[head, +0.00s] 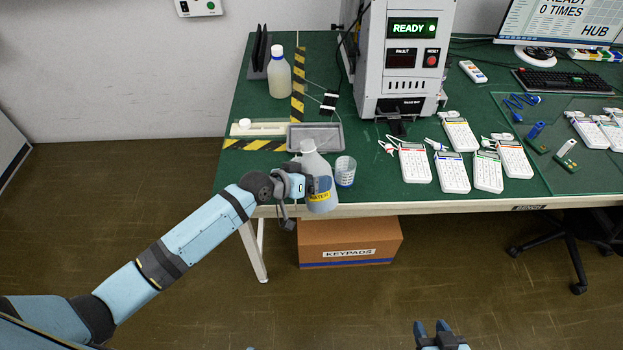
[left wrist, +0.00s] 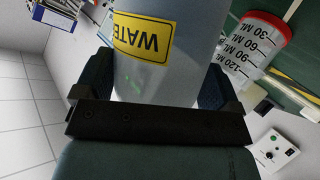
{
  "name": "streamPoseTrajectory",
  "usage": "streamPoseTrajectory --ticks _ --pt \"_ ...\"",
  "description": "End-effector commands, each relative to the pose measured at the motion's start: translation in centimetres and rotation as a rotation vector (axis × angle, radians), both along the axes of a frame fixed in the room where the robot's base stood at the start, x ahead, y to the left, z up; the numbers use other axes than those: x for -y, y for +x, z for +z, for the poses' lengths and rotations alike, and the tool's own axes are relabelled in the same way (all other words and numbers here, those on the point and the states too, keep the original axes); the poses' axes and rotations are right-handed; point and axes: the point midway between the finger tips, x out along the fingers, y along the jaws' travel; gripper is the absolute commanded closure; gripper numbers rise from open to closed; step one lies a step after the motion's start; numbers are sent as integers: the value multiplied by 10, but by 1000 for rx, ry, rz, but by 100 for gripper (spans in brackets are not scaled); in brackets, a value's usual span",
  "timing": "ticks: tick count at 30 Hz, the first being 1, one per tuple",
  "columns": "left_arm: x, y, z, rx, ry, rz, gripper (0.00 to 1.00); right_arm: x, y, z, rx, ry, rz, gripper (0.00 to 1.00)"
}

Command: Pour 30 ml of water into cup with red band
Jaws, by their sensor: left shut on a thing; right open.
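My left gripper (head: 308,187) is shut on a whitish bottle (head: 312,163) with a yellow WATER label, at the table's front edge. The bottle also fills the upper middle of the left wrist view (left wrist: 150,75), between the two fingers (left wrist: 150,92). A clear measuring cup (head: 345,172) stands on the table just right of the bottle. In the left wrist view the cup (left wrist: 240,65) appears upside down, with ml marks and a red band near its 30 ml end. Its water level is unclear. My right gripper (head: 431,328) is open and empty at the bottom edge.
A grey tray (head: 335,128) lies behind the bottle. A white test machine (head: 405,75) and several keypads (head: 415,163) are to the right. A KEYPADS box (head: 349,241) is under the table.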

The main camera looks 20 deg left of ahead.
Motion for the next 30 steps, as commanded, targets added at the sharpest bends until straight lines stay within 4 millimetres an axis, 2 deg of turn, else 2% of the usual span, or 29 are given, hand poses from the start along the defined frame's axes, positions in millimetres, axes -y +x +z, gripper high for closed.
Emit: streamPoseTrajectory --ticks 30 --pt "-4 4 0 -68 -73 0 46 1 0 -2 -3 1 -2 57"
